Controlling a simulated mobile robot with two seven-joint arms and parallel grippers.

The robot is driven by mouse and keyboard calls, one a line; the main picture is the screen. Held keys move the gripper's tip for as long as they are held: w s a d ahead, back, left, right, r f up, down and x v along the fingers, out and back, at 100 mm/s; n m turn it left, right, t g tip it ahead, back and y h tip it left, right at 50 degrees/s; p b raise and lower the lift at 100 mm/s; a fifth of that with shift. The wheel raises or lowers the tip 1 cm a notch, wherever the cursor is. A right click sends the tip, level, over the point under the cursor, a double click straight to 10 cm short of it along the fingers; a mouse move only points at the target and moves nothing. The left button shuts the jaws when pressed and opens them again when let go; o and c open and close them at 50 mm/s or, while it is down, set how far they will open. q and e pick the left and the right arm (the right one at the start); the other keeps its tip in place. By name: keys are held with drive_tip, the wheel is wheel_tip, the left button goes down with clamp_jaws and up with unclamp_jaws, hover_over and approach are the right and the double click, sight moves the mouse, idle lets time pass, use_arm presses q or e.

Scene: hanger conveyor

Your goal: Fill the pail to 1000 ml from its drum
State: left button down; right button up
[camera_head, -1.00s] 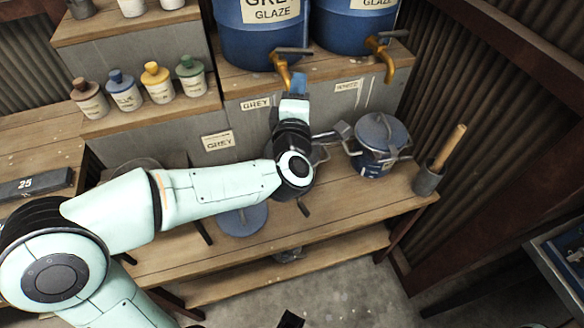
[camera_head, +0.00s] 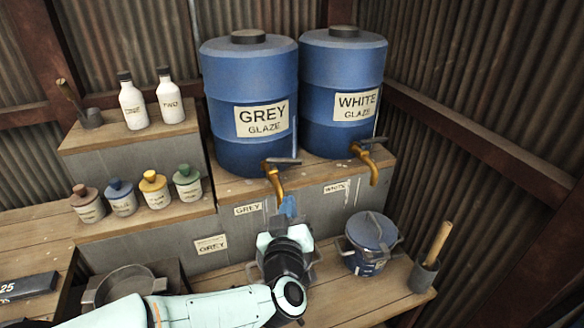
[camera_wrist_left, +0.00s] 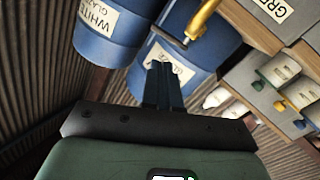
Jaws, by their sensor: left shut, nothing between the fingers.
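The blue grey-glaze drum (camera_head: 249,80) stands on the upper shelf, and its brass tap (camera_head: 275,180) has a dark lever pointing right. My left gripper (camera_head: 288,206) is shut and empty, its blue fingertips just below and right of that tap. In the left wrist view the shut fingers (camera_wrist_left: 162,85) point toward the drums, with the brass spout (camera_wrist_left: 202,20) beyond them. Metal handle parts (camera_head: 316,252) show beside my left wrist; the vessel they belong to is mostly hidden. A lidded blue pail (camera_head: 362,262) stands to the right. My right gripper is out of view.
The white-glaze drum (camera_head: 343,95) with its brass tap (camera_head: 366,160) stands right of the grey one. A cup (camera_head: 423,276) with a wooden-handled tool is at the bench's right end. Small jars (camera_head: 154,190), bottles (camera_head: 171,98) and a metal pan (camera_head: 122,287) are left.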

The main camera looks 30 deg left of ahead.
use_arm(q)
drive_tip(key=m, duration=0.3)
drive_tip(key=m+p, duration=0.1)
drive_tip(key=p, duration=0.2)
approach(293, 163)
drive_tip(key=x, duration=0.7)
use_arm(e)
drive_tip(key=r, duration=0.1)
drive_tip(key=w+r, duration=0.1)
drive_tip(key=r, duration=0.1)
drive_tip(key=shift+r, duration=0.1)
